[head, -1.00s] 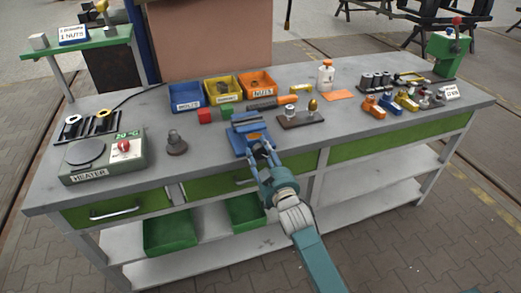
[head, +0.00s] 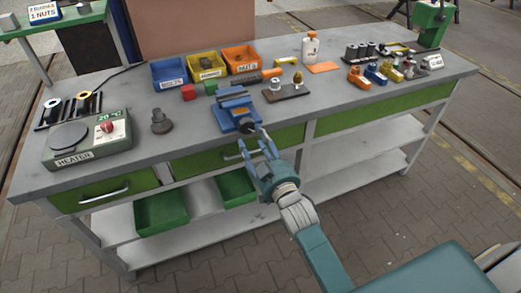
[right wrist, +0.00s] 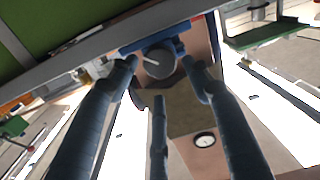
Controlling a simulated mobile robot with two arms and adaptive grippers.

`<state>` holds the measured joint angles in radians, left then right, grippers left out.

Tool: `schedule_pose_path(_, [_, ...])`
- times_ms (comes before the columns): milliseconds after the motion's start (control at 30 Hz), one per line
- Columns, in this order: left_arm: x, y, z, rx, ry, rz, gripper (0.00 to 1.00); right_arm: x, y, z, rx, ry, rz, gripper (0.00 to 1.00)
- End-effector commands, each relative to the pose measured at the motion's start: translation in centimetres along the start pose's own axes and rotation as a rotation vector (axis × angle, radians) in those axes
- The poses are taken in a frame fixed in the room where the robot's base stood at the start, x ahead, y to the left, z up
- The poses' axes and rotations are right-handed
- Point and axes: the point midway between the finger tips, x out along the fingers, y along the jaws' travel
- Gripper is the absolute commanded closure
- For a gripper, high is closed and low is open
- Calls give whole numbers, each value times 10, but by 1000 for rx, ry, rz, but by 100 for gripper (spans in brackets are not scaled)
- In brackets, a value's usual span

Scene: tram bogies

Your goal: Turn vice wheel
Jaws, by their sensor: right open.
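The blue vice (head: 236,113) sits at the front edge of the grey workbench. Its round dark wheel (right wrist: 159,61), with a pale handle bar, faces my right gripper in the right wrist view. My right gripper (head: 255,145) is in front of the vice, just off the bench edge, with its fingers pointing at it. The fingers are open and spread, and they frame the wheel in the right wrist view. They hold nothing, and I cannot tell whether any finger touches the wheel. My left gripper is not in view.
Blue, yellow and orange bins (head: 209,70) stand behind the vice. A heater (head: 88,140) and a dark round part (head: 161,122) are to its left. A wooden block with fittings (head: 287,92) is close on its right. Drawers (head: 222,154) lie below the bench top.

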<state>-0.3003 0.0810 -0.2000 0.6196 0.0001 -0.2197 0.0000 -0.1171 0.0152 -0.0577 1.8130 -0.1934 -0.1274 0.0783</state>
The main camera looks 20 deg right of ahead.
Motion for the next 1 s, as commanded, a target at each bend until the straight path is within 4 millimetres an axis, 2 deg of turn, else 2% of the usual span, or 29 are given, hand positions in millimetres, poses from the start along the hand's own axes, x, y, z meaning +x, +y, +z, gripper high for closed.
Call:
schedule_pose_path(100, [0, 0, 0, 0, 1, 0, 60, -23, 0, 1, 1, -2, 0, 51])
schedule_pose_path(300, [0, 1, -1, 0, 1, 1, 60, -43, 0, 0, 1, 0, 0, 51])
schedule_pose_path(833, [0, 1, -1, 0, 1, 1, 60, -45, 0, 0, 1, 0, 0, 51])
schedule_pose_path(933, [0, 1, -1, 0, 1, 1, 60, -45, -3, 13, 1, -23, -5, 51])
schedule_pose_path(1000, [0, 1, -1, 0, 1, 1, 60, -46, -8, 37, 3, -66, -15, 51])
